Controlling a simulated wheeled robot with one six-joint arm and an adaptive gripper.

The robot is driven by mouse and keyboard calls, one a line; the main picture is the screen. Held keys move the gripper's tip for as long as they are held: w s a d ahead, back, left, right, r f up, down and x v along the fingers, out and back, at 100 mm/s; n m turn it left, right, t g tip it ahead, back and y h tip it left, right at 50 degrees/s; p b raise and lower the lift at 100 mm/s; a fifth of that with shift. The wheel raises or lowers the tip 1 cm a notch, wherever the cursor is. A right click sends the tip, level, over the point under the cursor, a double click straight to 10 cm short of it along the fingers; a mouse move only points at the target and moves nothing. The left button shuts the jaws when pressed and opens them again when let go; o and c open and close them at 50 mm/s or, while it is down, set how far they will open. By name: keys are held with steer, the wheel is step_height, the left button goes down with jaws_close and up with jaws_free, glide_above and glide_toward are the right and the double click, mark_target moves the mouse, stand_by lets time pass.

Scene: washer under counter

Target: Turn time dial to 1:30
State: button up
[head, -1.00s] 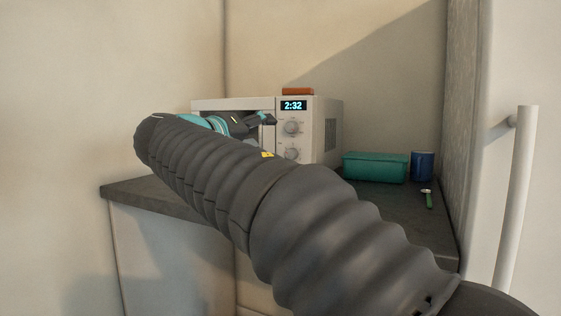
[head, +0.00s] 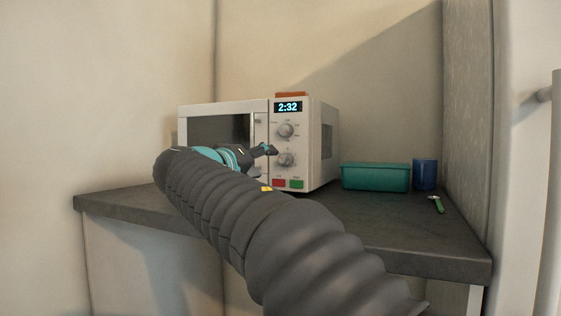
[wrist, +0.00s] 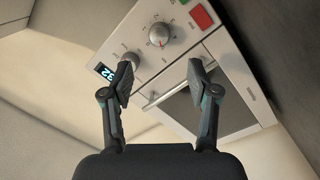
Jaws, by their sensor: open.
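A white microwave (head: 318,150) stands on the counter, its display (head: 288,107) reading 2:32. Below the display are an upper dial (head: 286,130) and a lower dial (head: 286,159); their labels are too small to tell which is the time dial. In the wrist view the lower dial (wrist: 160,34), with a red mark, lies ahead of the fingers, and the upper dial (wrist: 130,60) is beside the left fingertip, partly hidden by it. My gripper (wrist: 161,79) is open and empty. In the head view my gripper (head: 268,150) is in front of the panel, just left of the lower dial.
A red button (head: 278,183) and a green button (head: 296,184) sit under the dials. A teal box (head: 375,177), blue cup (head: 425,174) and green-handled tool (head: 437,204) are to the right. An orange-brown item (head: 292,94) lies on top. The front counter (head: 400,240) is clear.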

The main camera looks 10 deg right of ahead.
mark_target(283, 159)
steer(key=x, duration=0.8)
steer(key=shift+w+d+p, duration=0.25)
steer(key=shift+d+p, duration=0.05)
steer(key=shift+p, duration=0.1)
jaws_close()
